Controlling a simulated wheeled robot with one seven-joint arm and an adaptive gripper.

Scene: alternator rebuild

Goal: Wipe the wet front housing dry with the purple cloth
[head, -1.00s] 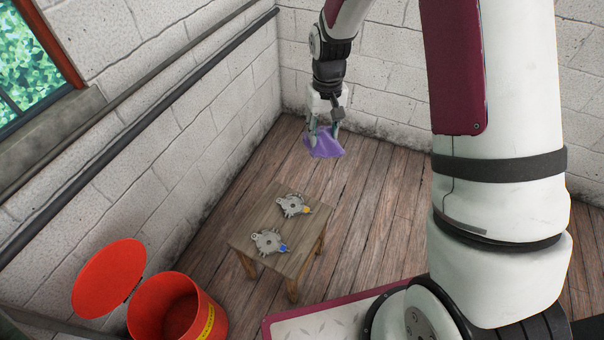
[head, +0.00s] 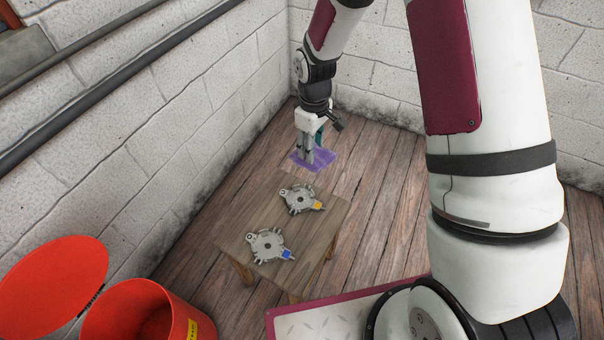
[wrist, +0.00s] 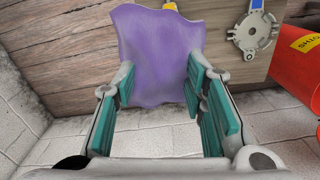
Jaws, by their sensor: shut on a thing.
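The purple cloth (head: 322,160) hangs from my gripper (head: 312,158), which is shut on it, above and beyond the back edge of the small wooden table. In the wrist view the cloth (wrist: 158,55) spreads between and past the fingers (wrist: 165,95). Two grey metal housings lie apart on the table: one with a yellow tag (head: 300,199) at the back, one with a blue tag (head: 268,245) nearer the front. The cloth touches neither. I cannot tell which housing is wet. In the wrist view the cloth hides most of the yellow-tagged housing; the blue-tagged one (wrist: 253,32) shows.
The wooden table (head: 240,222) has bare top around the housings. A red bin (head: 150,312) with its round lid open (head: 50,285) stands at the front left. A block wall with dark pipes runs along the left. The plank floor behind the table is clear.

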